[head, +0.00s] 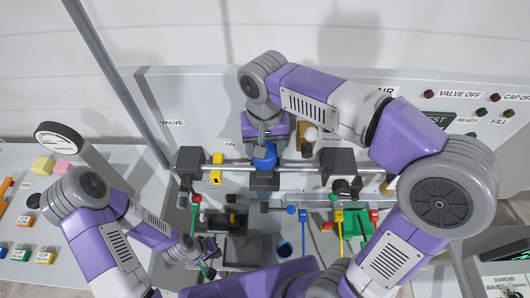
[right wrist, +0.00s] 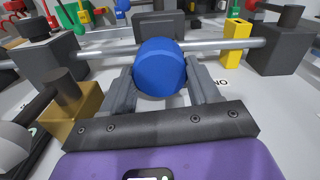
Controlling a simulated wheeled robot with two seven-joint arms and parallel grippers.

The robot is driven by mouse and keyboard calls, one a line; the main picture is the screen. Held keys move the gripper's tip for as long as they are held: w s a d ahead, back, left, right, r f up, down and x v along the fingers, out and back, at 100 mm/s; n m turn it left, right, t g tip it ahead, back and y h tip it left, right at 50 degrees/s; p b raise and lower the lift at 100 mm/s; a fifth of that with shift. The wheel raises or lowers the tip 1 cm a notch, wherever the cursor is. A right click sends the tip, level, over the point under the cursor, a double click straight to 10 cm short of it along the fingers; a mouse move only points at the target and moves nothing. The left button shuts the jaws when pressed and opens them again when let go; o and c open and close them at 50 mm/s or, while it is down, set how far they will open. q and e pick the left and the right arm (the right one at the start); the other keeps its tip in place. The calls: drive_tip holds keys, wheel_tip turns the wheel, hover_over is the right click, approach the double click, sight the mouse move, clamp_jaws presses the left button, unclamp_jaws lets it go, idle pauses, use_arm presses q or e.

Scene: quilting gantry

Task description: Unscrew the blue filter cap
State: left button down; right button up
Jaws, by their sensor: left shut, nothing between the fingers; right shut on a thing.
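The blue filter cap (head: 264,157) is on the horizontal pipe at the middle of the gantry. My right gripper (head: 263,140) comes down on it from behind and is shut on it. In the right wrist view the rounded blue cap (right wrist: 160,66) sits between the two grey fingers (right wrist: 162,88), one on each side. The cap still appears seated at the pipe; its thread is hidden. My left gripper (head: 207,262) is low at the left, near dark blocks, shut and empty, apart from the cap.
The pipe (head: 230,166) runs between two dark blocks, with a yellow clip (head: 216,168) on its left part. A brass-coloured block (right wrist: 73,108) stands beside my right gripper. A green tray (head: 358,236) and coloured tools are at the front right. A gauge (head: 60,141) stands at the left.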

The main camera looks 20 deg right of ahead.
drive_tip(key=shift+n, duration=1.3)
drive_tip(key=n+p, duration=0.1)
drive_tip(key=n, duration=0.2)
drive_tip(key=shift+n, duration=0.4)
drive_tip(key=n, duration=0.3)
drive_tip(key=shift+n, duration=0.4)
drive_tip(key=n, duration=0.3)
drive_tip(key=shift+n, duration=0.4)
